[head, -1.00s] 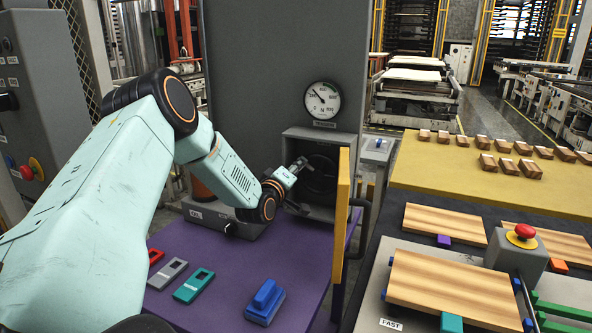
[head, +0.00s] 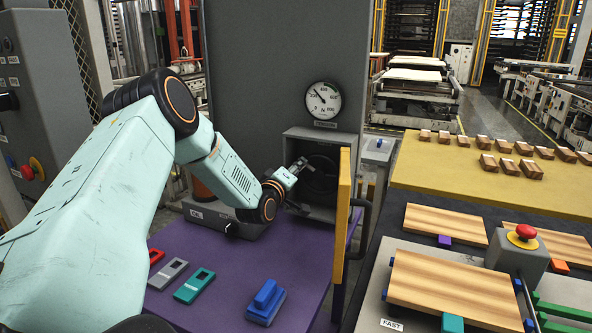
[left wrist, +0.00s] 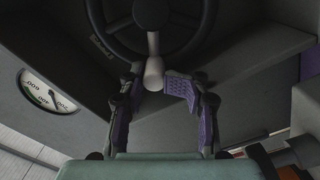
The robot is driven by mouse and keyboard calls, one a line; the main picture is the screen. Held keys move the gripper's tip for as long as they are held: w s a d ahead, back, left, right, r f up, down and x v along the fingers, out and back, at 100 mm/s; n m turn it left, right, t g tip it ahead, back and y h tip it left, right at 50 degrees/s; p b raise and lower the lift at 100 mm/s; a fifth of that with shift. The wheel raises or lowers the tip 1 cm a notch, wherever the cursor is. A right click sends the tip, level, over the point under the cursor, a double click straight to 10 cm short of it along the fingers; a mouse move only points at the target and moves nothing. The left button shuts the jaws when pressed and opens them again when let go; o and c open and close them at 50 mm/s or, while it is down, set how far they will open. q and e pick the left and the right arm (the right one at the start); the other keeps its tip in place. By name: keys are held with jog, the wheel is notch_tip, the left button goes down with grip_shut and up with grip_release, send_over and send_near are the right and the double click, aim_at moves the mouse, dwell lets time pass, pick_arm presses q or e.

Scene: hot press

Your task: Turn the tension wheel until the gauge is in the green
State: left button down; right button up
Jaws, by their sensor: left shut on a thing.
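The dark tension wheel (head: 322,178) sits inside a grey open housing below the gauge; it also shows at the top of the left wrist view (left wrist: 112,32). A pale handle (left wrist: 153,72) sticks out from the wheel. My left gripper (head: 298,166) reaches into the housing and is shut on this handle, with a purple-padded finger (left wrist: 180,88) on its right side. The round white gauge (head: 322,100) has its needle pointing up and left, outside the small green band near the top of the dial. The gauge also shows sideways in the left wrist view (left wrist: 47,92). My right gripper is not in view.
A yellow door edge (head: 342,215) with a dark handle stands just right of the housing. On the purple table (head: 225,275) lie red, grey and teal pieces and a blue block (head: 265,300). A grey box (head: 222,220) sits left of the wheel.

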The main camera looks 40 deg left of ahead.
pick_arm(q)
jog(key=shift+f, duration=0.25)
jog(key=c, duration=1.4)
grip_release()
jog(key=shift+o, duration=1.2)
jog(key=shift+w, duration=0.2)
jog(key=v, duration=1.2)
